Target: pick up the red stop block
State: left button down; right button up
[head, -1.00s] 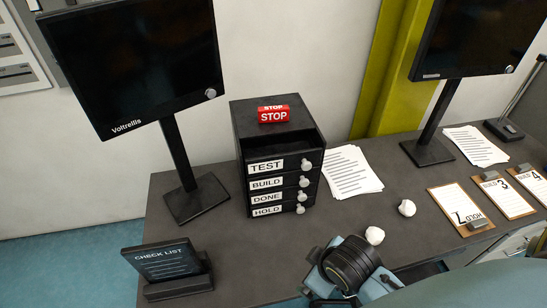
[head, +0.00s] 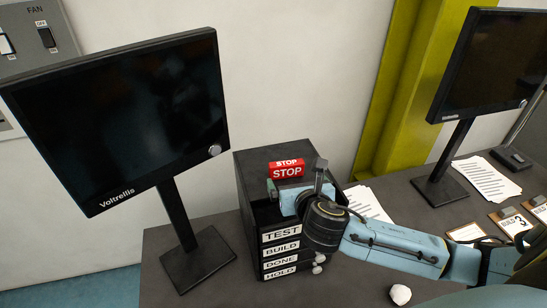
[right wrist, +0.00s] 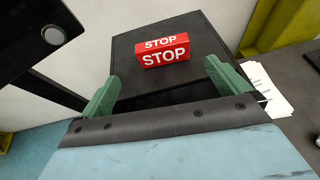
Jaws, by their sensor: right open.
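The red stop block (head: 286,169) lies on top of the black drawer cabinet (head: 262,156), towards its back, with white STOP lettering on two faces. It also shows in the right wrist view (right wrist: 166,50), beyond and between the fingers. My right gripper (right wrist: 166,90) is open and empty, its two green fingers spread wide and pointing towards the block without touching it. In the head view my right gripper (head: 294,190) is just in front of the block, over the cabinet's front part. My left gripper is not in view.
A large monitor (head: 125,110) stands close to the left of the cabinet. Another monitor (head: 490,70) stands to the right. The cabinet's labelled drawers (head: 281,245) have knobs at the front. Papers (head: 368,204) and a crumpled white ball (head: 400,294) lie on the desk.

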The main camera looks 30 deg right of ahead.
aim_at(288, 168)
jog(key=x, duration=0.6)
jog(key=shift+d, duration=0.2)
jog(key=shift+w+d+f, duration=0.2)
jog(key=shift+w+f, duration=0.05)
jog(key=shift+w, duration=0.35)
jog(key=x, duration=0.3)
jog(key=shift+w+f, duration=0.1)
jog(key=shift+w, duration=0.05)
jog(key=shift+w+d+f, duration=0.15)
jog(key=shift+w+f, duration=0.05)
jog(key=shift+w, duration=0.2)
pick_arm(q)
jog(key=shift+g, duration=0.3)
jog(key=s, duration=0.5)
pick_arm(e)
jog(key=shift+c, duration=0.3)
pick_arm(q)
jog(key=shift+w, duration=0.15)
pick_arm(e)
jog(key=c, duration=0.6)
